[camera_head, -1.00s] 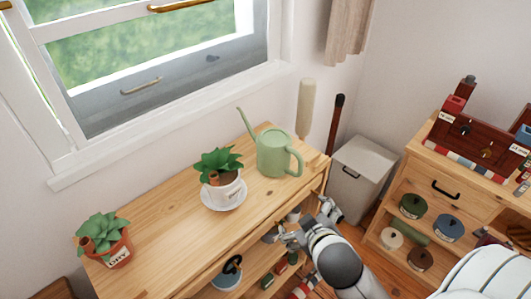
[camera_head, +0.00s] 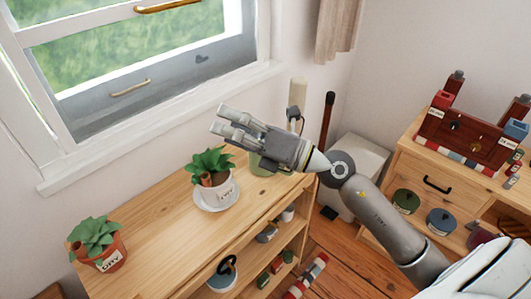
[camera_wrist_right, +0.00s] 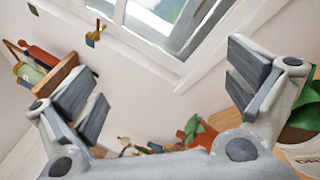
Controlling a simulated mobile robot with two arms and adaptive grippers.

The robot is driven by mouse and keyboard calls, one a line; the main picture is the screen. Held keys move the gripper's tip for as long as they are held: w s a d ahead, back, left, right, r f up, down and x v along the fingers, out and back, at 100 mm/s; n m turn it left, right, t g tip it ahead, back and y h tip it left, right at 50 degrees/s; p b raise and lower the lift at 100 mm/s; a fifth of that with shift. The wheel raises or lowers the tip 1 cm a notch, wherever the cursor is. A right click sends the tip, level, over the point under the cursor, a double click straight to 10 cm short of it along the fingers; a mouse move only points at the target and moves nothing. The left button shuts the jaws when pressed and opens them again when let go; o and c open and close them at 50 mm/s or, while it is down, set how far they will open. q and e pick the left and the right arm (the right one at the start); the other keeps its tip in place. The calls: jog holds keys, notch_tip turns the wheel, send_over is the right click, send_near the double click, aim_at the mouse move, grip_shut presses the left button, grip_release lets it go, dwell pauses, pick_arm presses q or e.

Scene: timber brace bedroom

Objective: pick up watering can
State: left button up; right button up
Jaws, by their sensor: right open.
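The light green watering can (camera_head: 260,167) stands on the wooden shelf top near its right end. In the head view my right gripper hides most of it, and only a small part of its green body shows below the gripper. My right gripper (camera_head: 226,122) is raised in front of the can, its fingers pointing left. It is open and empty. The wrist view shows its spread fingers (camera_wrist_right: 165,85) with wall and window between them; I cannot make out the can there. My left gripper is not in view.
A plant in a white pot (camera_head: 222,190) on a saucer (camera_head: 213,207) stands left of the gripper. A plant in a terracotta pot (camera_head: 109,256) is at the shelf's left end. The window (camera_head: 130,85) is behind. The shelf top (camera_head: 150,225) between the pots is clear.

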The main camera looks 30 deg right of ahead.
jog(key=w+d+f+n+g+h, duration=0.1)
jog(key=d+f+g+h, duration=0.1)
jog(key=d+f+h, duration=0.1)
jog(key=w+d+f+n+g+h, duration=0.1)
jog(key=d+f+h, duration=0.3)
jog(key=d, duration=0.4)
jog(key=w+d+f+n+g+h, duration=0.2)
jog(key=d+f+g+h, duration=0.1)
jog(key=d+f+h, duration=0.1)
jog(key=shift+d+n+h, duration=0.3)
jog(key=shift+d+n, duration=0.1)
jog(key=shift+d, duration=0.5)
jog(key=shift+w+f, duration=0.25)
jog(key=shift+w, duration=0.05)
jog(key=p+x, duration=0.1)
jog(key=x, duration=0.3)
jog(key=shift+w+a+f, duration=0.1)
jog(key=shift+w+f, duration=0.1)
jog(key=shift+w+a+f+p, duration=0.1)
jog(key=shift+w+f+p, duration=0.25)
jog(key=shift+f+p, duration=0.2)
jog(key=p+x, duration=0.1)
jog(key=x, duration=0.3)
jog(key=shift+s+f, duration=0.1)
jog(key=shift+f, duration=0.15)
